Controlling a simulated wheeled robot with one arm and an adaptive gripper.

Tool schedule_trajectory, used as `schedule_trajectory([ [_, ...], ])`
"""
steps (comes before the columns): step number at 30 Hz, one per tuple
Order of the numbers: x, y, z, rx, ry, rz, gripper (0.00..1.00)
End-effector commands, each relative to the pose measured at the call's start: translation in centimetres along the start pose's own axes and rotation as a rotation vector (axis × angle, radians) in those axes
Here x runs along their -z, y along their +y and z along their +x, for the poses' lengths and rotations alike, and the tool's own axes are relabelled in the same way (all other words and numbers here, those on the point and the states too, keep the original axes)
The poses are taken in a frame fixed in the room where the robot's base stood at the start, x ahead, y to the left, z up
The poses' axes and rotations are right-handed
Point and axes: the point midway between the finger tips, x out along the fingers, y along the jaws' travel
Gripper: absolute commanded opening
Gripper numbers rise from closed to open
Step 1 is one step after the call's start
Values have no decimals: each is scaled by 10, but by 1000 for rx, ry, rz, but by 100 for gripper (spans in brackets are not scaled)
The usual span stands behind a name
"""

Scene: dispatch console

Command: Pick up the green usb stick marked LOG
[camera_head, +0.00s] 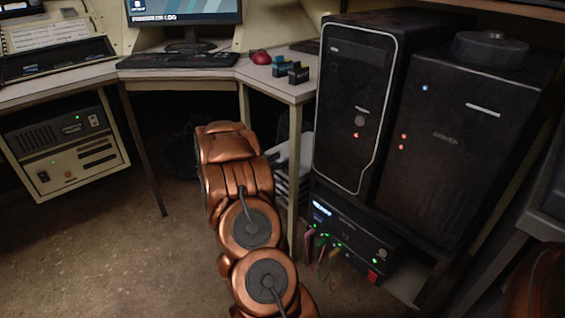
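Two small dark blocks with coloured parts stand close together on the right part of the desk, one (281,66) behind and left of the other (298,73). They are too small here for me to read any marking, and I cannot tell whether either is the green usb stick marked LOG. My copper arm rises from the bottom middle, its upper end below and left of these blocks, in front of the desk. I cannot make out my gripper's fingers; they are hidden behind the arm or out of the picture.
A red mouse (261,57) and a keyboard (178,60) lie left of the blocks, before a monitor (184,12). Two tall black computer towers (352,110) (455,150) stand close on the right. A desk leg (294,175) is just right of my arm. Floor (110,250) is clear at left.

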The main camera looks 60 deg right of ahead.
Motion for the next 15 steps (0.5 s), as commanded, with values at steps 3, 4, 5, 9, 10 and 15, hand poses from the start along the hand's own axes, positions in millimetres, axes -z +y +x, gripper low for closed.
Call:
schedule_trajectory([
  [3, 0, 0, 0, 0, 0, 0, 23],
  [4, 0, 0, 0, 0, 0, 0, 20],
  [5, 0, 0, 0, 0, 0, 0, 17],
  [9, 0, 0, 0, 0, 0, 0, 5],
  [10, 0, 0, 0, 0, 0, 0, 5],
  [15, 1, 0, 0, 0, 0, 0, 5],
])
